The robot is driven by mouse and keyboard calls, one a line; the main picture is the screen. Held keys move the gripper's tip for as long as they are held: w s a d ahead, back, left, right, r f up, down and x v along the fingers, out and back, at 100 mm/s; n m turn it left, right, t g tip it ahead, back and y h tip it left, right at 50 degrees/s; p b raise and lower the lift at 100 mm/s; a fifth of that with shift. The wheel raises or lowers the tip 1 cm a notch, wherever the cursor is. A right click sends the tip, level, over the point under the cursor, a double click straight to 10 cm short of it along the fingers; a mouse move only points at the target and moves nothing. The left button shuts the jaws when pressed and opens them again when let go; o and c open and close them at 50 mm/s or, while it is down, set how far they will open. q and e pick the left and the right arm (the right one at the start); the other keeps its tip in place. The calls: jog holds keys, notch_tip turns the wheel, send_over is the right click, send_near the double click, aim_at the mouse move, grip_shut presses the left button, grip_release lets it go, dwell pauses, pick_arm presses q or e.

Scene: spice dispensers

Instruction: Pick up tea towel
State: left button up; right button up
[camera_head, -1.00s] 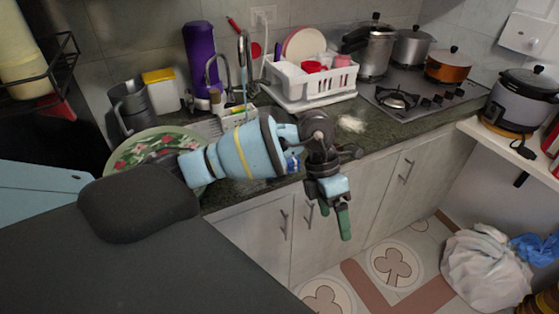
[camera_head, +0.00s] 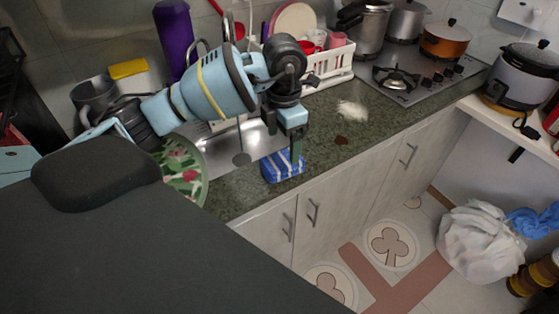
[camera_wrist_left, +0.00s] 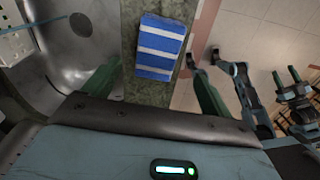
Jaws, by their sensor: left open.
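The tea towel (camera_head: 283,167) is blue with white stripes. It lies folded on the dark green counter's front strip, between the sink and the edge. It shows whole in the left wrist view (camera_wrist_left: 158,48). My left gripper (camera_head: 298,150) hangs over it, fingers down and overlapping the towel in the head view. In the left wrist view the open green fingers (camera_wrist_left: 154,84) stand on either side, with the towel between and beyond them. Contact cannot be told. My right gripper (camera_wrist_left: 295,82) appears to be the green-fingered one over the floor in the left wrist view.
The steel sink (camera_head: 240,150) lies behind the towel. A patterned plate (camera_head: 186,172) stands left of it, and a white dish rack (camera_head: 330,65) behind. White powder (camera_head: 351,110) and a brown spot (camera_head: 341,140) mark the counter to the right. Cabinet fronts drop below the edge.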

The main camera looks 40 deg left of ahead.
aim_at(283, 160)
pick_arm(q)
notch_tip(283, 160, down, 2)
jog(key=shift+w+a+f, duration=0.1)
jog(key=shift+f, duration=1.35)
jog(key=shift+w+a+f, duration=0.1)
jog(key=shift+f, duration=1.35)
jog(key=c, duration=1.1)
jog(key=shift+r, duration=0.1)
